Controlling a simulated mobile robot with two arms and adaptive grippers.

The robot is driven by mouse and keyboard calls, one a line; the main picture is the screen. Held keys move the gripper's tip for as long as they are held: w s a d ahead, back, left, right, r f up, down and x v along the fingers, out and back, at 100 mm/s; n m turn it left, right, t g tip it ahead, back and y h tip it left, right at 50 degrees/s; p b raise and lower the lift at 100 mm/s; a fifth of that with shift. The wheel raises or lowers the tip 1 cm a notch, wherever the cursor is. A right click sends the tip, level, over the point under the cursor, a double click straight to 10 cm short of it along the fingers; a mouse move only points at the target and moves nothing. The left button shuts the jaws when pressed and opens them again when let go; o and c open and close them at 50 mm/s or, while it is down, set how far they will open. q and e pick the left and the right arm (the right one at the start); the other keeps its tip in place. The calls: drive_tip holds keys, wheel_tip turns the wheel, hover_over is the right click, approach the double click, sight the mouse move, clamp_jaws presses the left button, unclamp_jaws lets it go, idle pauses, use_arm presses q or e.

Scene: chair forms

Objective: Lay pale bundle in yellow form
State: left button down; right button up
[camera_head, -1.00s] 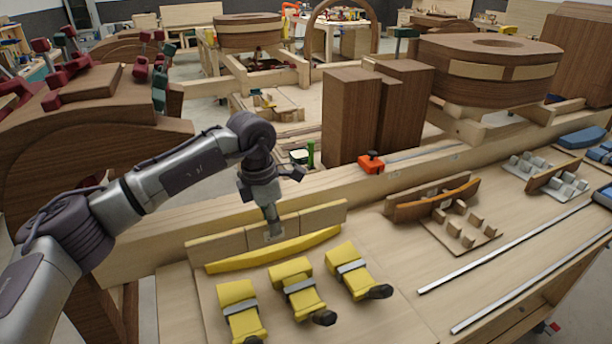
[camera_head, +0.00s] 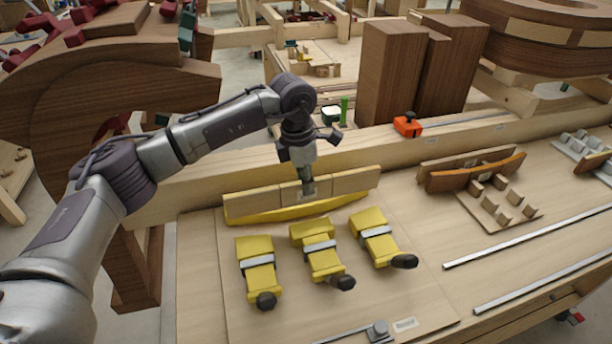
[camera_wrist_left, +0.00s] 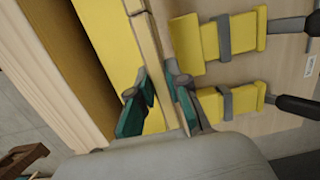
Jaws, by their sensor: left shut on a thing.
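The pale bundle (camera_head: 350,183) is a long, light wooden strip with seams. My left gripper (camera_head: 306,188) is shut on it near its middle from above. In the left wrist view, the teal-tipped fingers (camera_wrist_left: 160,100) pinch the bundle (camera_wrist_left: 145,42). The yellow form has a curved rail (camera_head: 290,213) just below the bundle in the head view, partly hidden by it. I cannot tell whether they touch. Several yellow clamp blocks (camera_head: 322,252) with grey bands and black handles stand in front. A yellow slab (camera_wrist_left: 108,35) shows left of the bundle in the wrist view. My right gripper is out of view.
A thick pale beam (camera_head: 200,183) runs behind the bundle. An orange form (camera_head: 475,175) with wooden blocks lies to the right, with an orange clamp (camera_head: 408,125) behind. Metal rails (camera_head: 530,235) cross the bench. Bare board shows around the yellow blocks.

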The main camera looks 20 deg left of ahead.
sight(307, 202)
use_arm(q)
drive_tip(key=shift+s+f, duration=0.1)
drive_tip(key=shift+f, duration=0.5)
wheel_tip(307, 202, down, 4)
drive_tip(key=b, duration=0.4)
drive_tip(key=shift+f, duration=0.15)
drive_tip(key=shift+f+b, duration=0.5)
drive_tip(key=shift+f, duration=0.25)
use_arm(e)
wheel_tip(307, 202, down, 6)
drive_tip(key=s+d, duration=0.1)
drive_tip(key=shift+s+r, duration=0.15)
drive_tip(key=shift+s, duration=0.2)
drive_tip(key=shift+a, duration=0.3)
use_arm(q)
drive_tip(key=shift+f+b, duration=0.2)
drive_tip(key=shift+b, duration=0.15)
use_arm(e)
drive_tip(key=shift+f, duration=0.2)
use_arm(q)
drive_tip(key=c, duration=1.1)
unclamp_jaws()
drive_tip(key=shift+d, duration=0.1)
drive_tip(key=shift+o, duration=0.2)
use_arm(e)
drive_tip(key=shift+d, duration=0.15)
